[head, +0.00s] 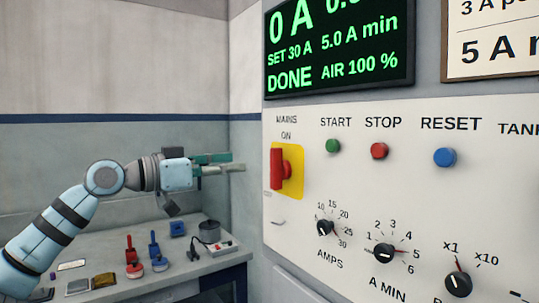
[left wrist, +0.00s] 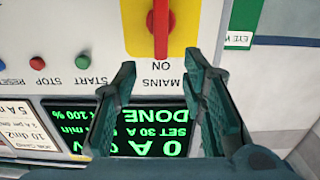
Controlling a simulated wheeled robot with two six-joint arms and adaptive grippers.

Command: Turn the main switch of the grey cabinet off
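The main switch (head: 278,168) is a red handle on a yellow plate, on the grey cabinet's panel (head: 400,190), under the words MAINS ON. The handle stands upright, its end towards ON. In the left wrist view, which is upside down, the red handle (left wrist: 161,28) shows at the top, cut off by the frame edge. My left gripper (head: 234,163) is in front of the panel, left of the switch in the head view, fingers apart and empty. In the left wrist view its fingers (left wrist: 158,75) are open, apart from the handle. My right gripper is not in view.
Green START (head: 333,146), red STOP (head: 379,151) and blue RESET (head: 445,157) buttons are right of the switch. Knobs (head: 384,253) sit below. The lit display (head: 340,50) reads 0 A and DONE. A bench (head: 185,270) with small items stands at the left, below my arm.

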